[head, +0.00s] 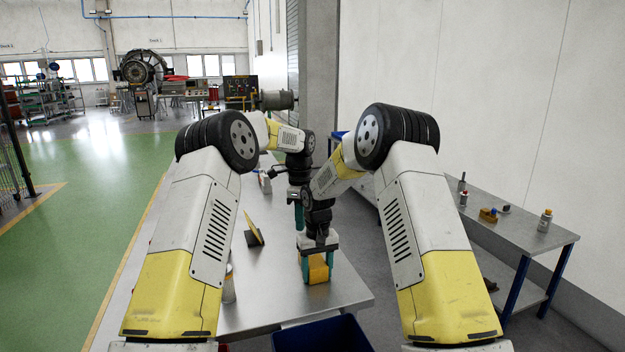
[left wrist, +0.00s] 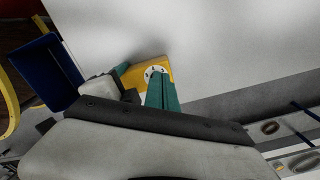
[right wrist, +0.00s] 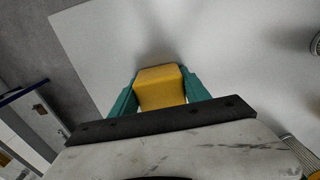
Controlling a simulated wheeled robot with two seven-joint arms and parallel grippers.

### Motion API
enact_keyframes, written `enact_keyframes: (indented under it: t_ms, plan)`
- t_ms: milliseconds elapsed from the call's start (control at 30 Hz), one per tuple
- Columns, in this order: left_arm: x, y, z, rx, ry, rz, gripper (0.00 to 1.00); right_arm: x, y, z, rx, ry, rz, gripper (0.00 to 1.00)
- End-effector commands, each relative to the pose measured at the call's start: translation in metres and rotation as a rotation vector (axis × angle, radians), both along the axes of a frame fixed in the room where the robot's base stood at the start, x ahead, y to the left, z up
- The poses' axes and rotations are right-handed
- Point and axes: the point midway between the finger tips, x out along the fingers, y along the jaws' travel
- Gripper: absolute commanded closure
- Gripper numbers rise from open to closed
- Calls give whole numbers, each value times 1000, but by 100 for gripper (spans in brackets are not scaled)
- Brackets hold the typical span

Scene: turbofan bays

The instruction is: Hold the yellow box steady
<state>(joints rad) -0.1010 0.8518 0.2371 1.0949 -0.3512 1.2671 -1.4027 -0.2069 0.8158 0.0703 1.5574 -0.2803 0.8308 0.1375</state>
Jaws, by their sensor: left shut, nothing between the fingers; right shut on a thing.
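The yellow box (head: 318,271) stands at the near end of the grey table (head: 262,290). My right gripper (head: 317,263) is shut on it from above, and the right wrist view shows the yellow box (right wrist: 160,88) between the two teal fingers. My left gripper (head: 298,216) is shut and empty, farther along the table than the box. In the left wrist view, the left fingers (left wrist: 160,90) overlap the yellow box (left wrist: 132,76), which shows a round white dial; I cannot tell whether they touch it. The box's underside is hidden.
A yellow wedge-shaped piece (head: 252,230) stands on the table to the left. A small bottle (head: 229,285) is near its left edge. A dark blue bin (head: 322,335) is at the near end. A side bench (head: 520,228) with bottles stands at right.

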Motion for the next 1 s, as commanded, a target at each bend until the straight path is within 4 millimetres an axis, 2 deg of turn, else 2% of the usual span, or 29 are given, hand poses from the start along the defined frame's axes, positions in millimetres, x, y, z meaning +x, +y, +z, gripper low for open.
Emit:
enact_keyframes:
  t_ms: [467, 567, 1000]
  plan:
    - [-3, -2, 9, 2, 0, 0, 100, 0, 0, 1, 0, -1, 0, 100]
    - [-3, -1, 2, 1, 1, 1, 100, 1, 0, 1, 1, -2, 0, 100]
    - [-3, -2, -50, 0, 2, 0, 100, 1, 0, 1, 0, -1, 0, 100]
